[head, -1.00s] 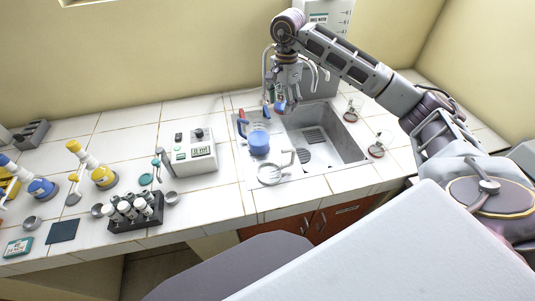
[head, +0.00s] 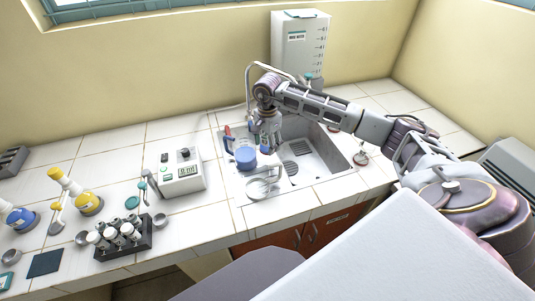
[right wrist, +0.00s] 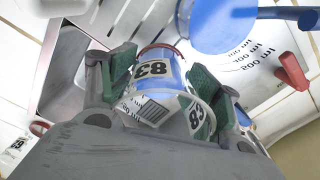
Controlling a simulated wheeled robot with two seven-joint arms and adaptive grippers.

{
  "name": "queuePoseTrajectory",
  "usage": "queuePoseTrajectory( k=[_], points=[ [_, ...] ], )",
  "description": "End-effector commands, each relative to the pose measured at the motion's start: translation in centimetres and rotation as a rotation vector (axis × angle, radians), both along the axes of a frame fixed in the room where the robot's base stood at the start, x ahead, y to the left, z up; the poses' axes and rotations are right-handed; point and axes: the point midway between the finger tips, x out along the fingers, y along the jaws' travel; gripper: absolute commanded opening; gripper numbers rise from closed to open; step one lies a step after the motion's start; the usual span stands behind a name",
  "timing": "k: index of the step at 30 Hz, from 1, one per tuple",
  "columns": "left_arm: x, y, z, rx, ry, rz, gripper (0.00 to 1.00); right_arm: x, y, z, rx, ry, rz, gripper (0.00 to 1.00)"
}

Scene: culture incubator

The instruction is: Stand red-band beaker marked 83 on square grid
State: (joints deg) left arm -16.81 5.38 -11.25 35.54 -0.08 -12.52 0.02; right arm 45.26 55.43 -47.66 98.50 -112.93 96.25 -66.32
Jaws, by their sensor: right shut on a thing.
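The red-band beaker marked 83 (right wrist: 155,85) is between the green pads of my right gripper (right wrist: 158,92), seen close up in the right wrist view. It is clear with a red rim, a bluish band and black 83 labels. In the head view my right gripper (head: 268,146) points down over the left part of the sink; the beaker is mostly hidden there. Slots also show behind the beaker in the right wrist view (right wrist: 122,20). My left gripper is out of view.
A meter box (head: 181,175) and a vial rack (head: 123,238) stand on the counter at left.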

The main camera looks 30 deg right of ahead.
Motion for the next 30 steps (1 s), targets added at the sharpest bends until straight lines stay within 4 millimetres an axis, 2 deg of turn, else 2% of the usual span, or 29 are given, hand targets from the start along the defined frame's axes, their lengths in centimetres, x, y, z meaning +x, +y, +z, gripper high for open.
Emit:
queuePoseTrajectory(
  k=[6,20,30],
  points=[
    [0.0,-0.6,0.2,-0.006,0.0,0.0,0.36,0.0,0.0,-1.5,0.001,0.0,0.0,0.36],
    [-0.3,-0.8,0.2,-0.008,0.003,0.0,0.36,0.0,0.0,-2.1,0.0,0.001,0.0,0.36],
    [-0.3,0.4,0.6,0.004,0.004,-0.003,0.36,0.0,0.0,-5.5,0.0,0.0,-0.001,0.36]
  ],
)
